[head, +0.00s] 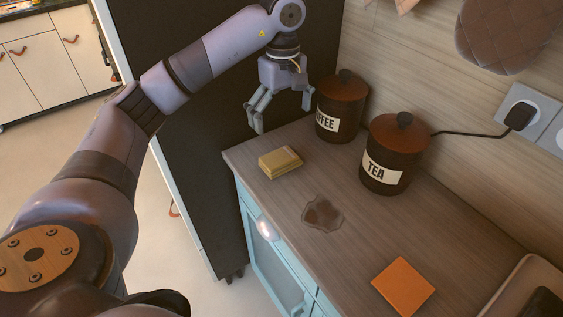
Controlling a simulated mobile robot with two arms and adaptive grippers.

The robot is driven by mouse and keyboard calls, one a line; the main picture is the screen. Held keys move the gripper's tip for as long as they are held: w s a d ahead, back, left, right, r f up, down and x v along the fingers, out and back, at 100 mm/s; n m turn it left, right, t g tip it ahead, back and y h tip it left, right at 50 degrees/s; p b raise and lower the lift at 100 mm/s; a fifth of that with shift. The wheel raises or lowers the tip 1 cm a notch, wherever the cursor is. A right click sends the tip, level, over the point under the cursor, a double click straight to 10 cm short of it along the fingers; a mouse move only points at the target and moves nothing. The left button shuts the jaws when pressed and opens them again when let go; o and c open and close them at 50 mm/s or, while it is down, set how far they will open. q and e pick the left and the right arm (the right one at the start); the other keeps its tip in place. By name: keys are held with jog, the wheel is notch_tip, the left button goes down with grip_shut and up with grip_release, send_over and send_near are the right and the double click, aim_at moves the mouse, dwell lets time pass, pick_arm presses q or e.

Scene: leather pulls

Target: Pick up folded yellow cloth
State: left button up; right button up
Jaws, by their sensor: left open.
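The folded yellow cloth (281,162) is a small thick rectangle lying flat on the wooden counter, near its left end. My left gripper (281,117) hangs from the arm that comes in from the left. Its fingers are spread and empty, pointing down, above and behind the cloth in the picture. The gripper does not touch the cloth. My right gripper does not show.
A coffee canister (341,106) stands close to the right of the gripper, with a tea canister (395,153) beside it. A brown-stained patch (322,213) and an orange square (404,286) lie on the counter (350,255). A socket and plug (519,116) are on the wall.

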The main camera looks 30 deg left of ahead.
pick_arm(q)
send_over(281, 156)
notch_tip(281, 156, down, 7)
jog(key=shift+d+p, duration=0.15)
jog(key=shift+p, duration=0.15)
jog(key=shift+a+f+p, duration=0.2)
jog(key=shift+f+p, duration=0.45)
jog(key=shift+f, duration=2.05)
jog(key=c, duration=1)
